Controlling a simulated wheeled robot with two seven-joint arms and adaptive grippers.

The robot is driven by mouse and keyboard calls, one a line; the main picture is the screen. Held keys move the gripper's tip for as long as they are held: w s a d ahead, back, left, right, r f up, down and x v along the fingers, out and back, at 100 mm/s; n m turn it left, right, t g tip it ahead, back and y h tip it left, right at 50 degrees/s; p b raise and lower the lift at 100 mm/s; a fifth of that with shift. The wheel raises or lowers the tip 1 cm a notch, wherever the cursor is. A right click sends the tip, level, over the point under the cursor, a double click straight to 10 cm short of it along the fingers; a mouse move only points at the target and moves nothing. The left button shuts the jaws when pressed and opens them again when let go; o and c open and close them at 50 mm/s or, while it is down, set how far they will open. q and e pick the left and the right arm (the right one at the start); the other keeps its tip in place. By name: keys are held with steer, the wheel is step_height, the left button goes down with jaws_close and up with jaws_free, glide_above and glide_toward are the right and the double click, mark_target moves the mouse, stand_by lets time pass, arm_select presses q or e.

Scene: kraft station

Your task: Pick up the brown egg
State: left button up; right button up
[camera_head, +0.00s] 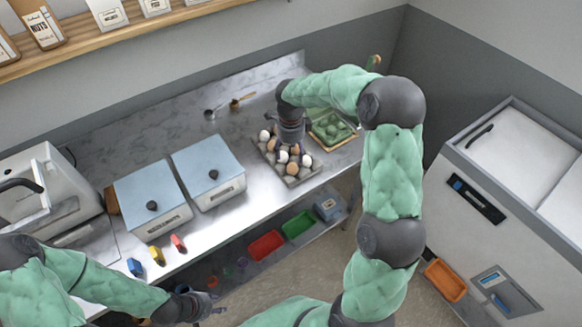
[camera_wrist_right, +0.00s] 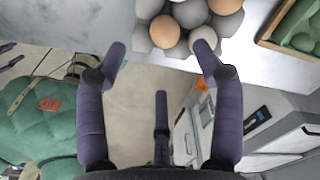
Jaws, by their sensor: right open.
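A grey egg tray (camera_head: 271,162) on the metal counter holds white and brown eggs. A brown egg (camera_head: 292,168) sits near its front edge.
A wood-rimmed crate with green contents (camera_head: 333,129) stands right of the tray. Two blue-lidded containers (camera_head: 150,198) (camera_head: 208,168) stand to the left. Spoons (camera_head: 240,99) lie behind. Red (camera_head: 265,245) and green (camera_head: 298,224) bins sit on the lower shelf.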

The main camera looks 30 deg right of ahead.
mark_target(292, 164)
steer(key=shift+f, duration=0.7)
steer(key=shift+w+f, duration=0.15)
steer(key=shift+f, duration=0.35)
steer(key=shift+d+f, duration=0.1)
steer(key=shift+f, duration=0.35)
steer(key=f, duration=0.4)
steer(key=shift+d+f+b, duration=0.1)
steer(key=shift+d+b, duration=0.15)
steer(key=shift+b, duration=0.1)
steer(key=c, duration=0.8)
